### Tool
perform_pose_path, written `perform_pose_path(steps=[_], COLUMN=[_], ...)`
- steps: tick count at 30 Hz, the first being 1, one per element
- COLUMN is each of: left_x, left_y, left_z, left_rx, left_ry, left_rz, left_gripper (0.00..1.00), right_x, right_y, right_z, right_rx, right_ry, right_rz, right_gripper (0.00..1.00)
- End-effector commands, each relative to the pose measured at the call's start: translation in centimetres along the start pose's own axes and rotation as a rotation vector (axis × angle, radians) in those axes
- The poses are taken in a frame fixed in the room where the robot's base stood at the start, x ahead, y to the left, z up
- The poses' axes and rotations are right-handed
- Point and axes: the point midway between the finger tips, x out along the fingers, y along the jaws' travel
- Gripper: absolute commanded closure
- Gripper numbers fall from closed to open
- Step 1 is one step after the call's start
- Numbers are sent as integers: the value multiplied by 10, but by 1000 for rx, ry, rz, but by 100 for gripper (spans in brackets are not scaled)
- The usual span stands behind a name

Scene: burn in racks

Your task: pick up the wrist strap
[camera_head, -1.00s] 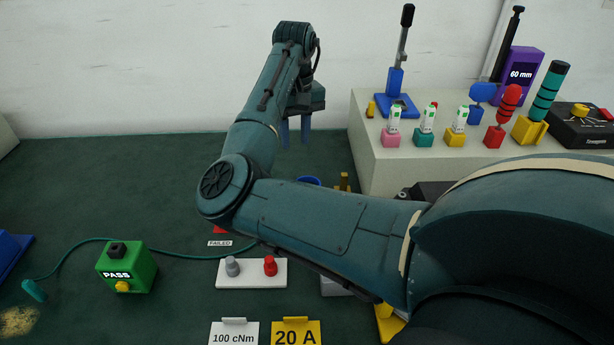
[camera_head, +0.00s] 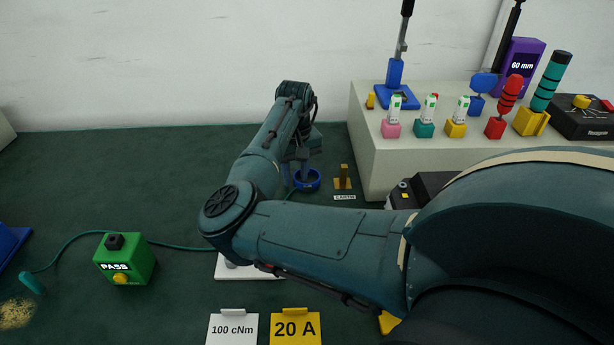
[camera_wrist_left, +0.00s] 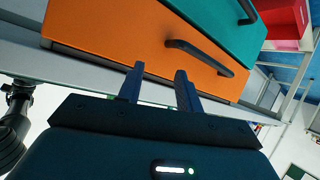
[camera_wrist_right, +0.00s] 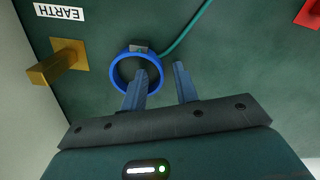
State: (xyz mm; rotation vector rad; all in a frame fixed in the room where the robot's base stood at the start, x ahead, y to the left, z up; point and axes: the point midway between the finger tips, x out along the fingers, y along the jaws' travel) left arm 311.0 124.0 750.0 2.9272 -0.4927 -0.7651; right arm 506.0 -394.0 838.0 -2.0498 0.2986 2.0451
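The wrist strap (camera_head: 317,181) is a blue ring on the green mat, beyond my right forearm. In the right wrist view the strap (camera_wrist_right: 115,73) has a small grey piece on its rim, where a green cord (camera_wrist_right: 183,35) joins it. My right gripper (camera_head: 296,180) is low at the strap. In the right wrist view the gripper (camera_wrist_right: 160,78) is open; one finger overlaps the ring's near part and the other is outside it on the right. I cannot tell whether they touch. My left gripper (camera_wrist_left: 157,75) is open and empty before an orange drawer (camera_wrist_left: 130,38).
A brass post (camera_head: 343,178) with an EARTH label stands right of the strap. A green PASS box (camera_head: 125,262) sits on the cord's line at left. A pale raised block (camera_head: 400,155) with several tools is at right. A white plate (camera_head: 235,270) is partly behind my arm.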

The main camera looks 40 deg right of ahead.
Motion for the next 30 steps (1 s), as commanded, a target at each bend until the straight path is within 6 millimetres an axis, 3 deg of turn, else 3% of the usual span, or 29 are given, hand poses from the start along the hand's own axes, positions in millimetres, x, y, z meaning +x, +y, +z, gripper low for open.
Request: perform_pose_path(steps=[7, 18, 30], left_x=[0, 0, 0], left_y=[0, 0, 0], left_z=[-1, -2, -2], left_rx=[-2, -2, -2], left_ry=[3, 4, 3], left_rz=[0, 0, 0], left_gripper=[64, 64, 64], right_x=[2, 2, 1], right_y=[0, 0, 0], right_z=[0, 0, 0], right_rx=[0, 0, 1], right_ry=[1, 1, 1], right_rz=[0, 0, 0], right_gripper=[70, 100, 100])
